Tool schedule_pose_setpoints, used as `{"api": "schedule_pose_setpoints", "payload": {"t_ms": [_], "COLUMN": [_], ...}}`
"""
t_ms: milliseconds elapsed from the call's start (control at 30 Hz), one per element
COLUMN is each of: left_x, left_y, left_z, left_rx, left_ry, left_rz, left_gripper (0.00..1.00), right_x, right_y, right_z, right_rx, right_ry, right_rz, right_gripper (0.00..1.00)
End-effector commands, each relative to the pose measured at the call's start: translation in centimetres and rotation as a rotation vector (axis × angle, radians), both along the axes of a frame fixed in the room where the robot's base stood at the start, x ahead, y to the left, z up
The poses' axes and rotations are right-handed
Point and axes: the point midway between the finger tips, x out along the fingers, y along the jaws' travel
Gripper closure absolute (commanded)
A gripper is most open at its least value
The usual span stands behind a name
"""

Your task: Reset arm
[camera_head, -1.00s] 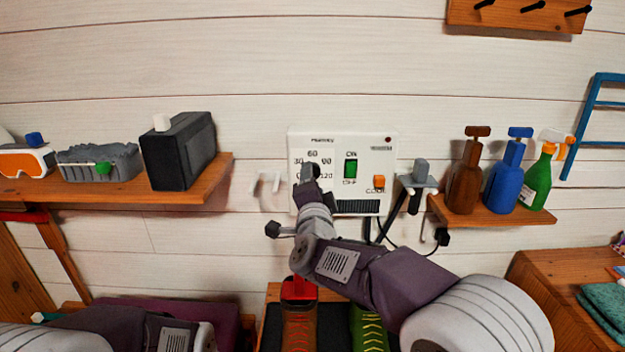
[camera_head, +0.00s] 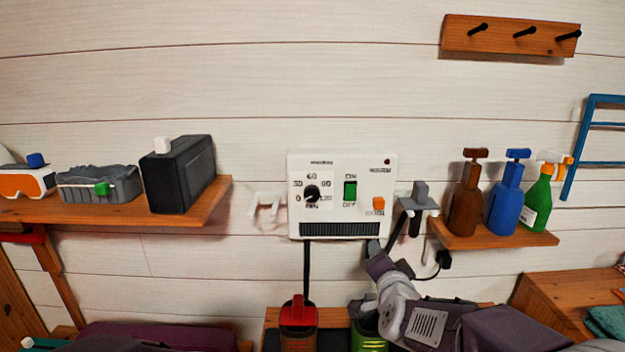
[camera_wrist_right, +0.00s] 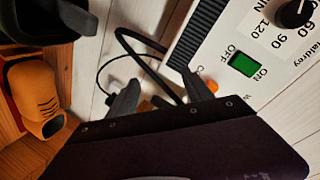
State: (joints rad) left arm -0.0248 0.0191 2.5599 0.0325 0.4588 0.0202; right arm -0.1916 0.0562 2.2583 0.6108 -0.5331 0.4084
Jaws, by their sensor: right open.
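My right gripper (camera_head: 388,256) is just below the lower right part of a white wall control box (camera_head: 345,160), in front of the wall. In the right wrist view my right gripper (camera_wrist_right: 160,97) has its grey fingers spread, with nothing held between them. The box carries a black dial (camera_head: 312,194), a green ON/OFF switch (camera_head: 350,191) and an orange button (camera_head: 378,204). The switch (camera_wrist_right: 243,65) also shows in the right wrist view, beyond the fingers. My left gripper is not in view.
A left shelf (camera_head: 200,205) holds goggles, a grey basket and a black box (camera_head: 180,175). A grey holder (camera_head: 420,200) and black cable sit close to my right gripper. Boots (camera_head: 298,340) stand below.

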Motion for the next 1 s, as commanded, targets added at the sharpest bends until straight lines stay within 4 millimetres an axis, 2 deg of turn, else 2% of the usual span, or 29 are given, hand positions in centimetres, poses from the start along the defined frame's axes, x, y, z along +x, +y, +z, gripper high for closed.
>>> {"api": "schedule_pose_setpoints", "payload": {"t_ms": [33,100,200,333,400,500,533,567,600,800,900,1000], "left_x": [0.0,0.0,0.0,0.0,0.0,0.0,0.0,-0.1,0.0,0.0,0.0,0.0], "left_y": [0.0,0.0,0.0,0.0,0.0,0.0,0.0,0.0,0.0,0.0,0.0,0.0], "left_z": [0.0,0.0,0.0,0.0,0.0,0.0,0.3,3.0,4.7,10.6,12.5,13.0], "left_rx": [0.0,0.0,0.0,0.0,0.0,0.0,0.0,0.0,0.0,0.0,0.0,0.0], "left_ry": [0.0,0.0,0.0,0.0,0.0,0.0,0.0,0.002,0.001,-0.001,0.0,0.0], "left_rz": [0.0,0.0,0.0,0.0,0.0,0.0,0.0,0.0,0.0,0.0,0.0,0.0], "left_gripper": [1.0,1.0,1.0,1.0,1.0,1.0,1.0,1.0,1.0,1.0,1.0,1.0], "right_x": [-1.7,-5.0,-10.1,-16.7,-20.2,-25.3,-26.4,-26.1,-26.0,-25.9,-25.9,-25.9], "right_y": [-1.0,-1.3,-1.3,-0.9,-0.9,-1.3,-1.4,-1.3,-1.3,-1.3,-1.3,-1.3], "right_z": [-3.8,-8.9,-14.4,-19.0,-20.7,-22.2,-22.0,-19.2,-17.5,-11.6,-9.7,-9.2], "right_rx": [-0.069,-0.162,-0.261,-0.363,-0.412,-0.482,-0.503,-0.5,-0.499,-0.497,-0.495,-0.495], "right_ry": [0.137,0.334,0.573,0.823,0.946,1.124,1.164,1.152,1.148,1.146,1.146,1.146], "right_rz": [0.052,0.156,0.304,0.494,0.598,0.758,0.815,0.803,0.8,0.797,0.796,0.795], "right_gripper": [0.41,0.41,0.41,0.41,0.41,0.41,0.41,0.41,0.41,0.41,0.41,0.41]}}
